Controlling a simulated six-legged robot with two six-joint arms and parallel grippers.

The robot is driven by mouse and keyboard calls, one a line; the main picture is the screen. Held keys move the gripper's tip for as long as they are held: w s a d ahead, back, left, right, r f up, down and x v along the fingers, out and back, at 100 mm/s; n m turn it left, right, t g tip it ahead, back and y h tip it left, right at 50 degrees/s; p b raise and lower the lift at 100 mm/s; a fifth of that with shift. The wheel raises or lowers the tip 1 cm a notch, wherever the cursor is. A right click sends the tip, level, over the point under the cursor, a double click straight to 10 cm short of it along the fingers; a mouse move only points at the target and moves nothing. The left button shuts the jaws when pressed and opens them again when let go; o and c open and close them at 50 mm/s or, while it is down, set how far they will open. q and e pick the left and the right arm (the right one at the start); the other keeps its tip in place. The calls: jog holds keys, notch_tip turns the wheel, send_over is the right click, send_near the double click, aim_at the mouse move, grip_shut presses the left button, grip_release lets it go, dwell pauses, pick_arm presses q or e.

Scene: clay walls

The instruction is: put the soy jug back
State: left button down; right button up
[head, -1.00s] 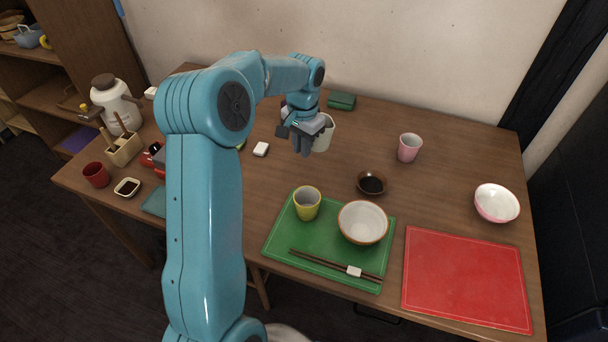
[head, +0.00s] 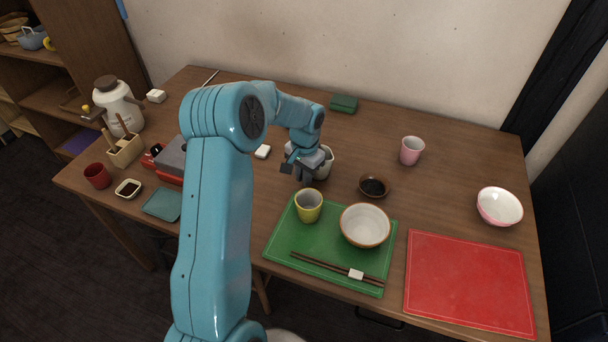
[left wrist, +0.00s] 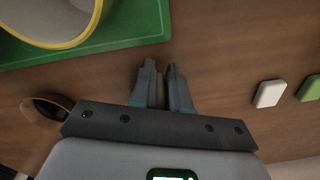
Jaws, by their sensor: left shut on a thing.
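My left gripper (head: 306,170) is shut on the soy jug (head: 326,163), a pale cup-like vessel just behind and to the right of the fingers. The gripper hides part of the jug, and I cannot tell whether its base touches the table. In the left wrist view the fingers (left wrist: 164,88) are close together with a thin strip between them. The dark sauce dish (head: 373,187) stands to the right of the jug. A yellow cup (head: 308,206) stands on the green mat (head: 285,246) just in front of the gripper. My right gripper is not in view.
A white-and-brown bowl (head: 365,226) and chopsticks (head: 325,269) are on the green mat. A pink cup (head: 411,151), a pink-rimmed bowl (head: 499,207) and a red mat (head: 468,283) are at right. A white block (head: 262,152) lies left of the gripper. The table behind is mostly clear.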

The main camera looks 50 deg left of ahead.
pick_arm(q)
jog(key=c, duration=1.1)
grip_release()
jog(key=shift+f, duration=0.2)
jog(key=shift+r, duration=0.1)
jog(key=shift+r, duration=0.25)
jog(key=shift+w+r, duration=0.1)
jog(key=shift+r, duration=0.25)
notch_tip(320, 180, up, 11)
jog(key=shift+d+r+p, duration=0.1)
jog(key=shift+d+p, duration=0.05)
jog(key=shift+p, duration=0.45)
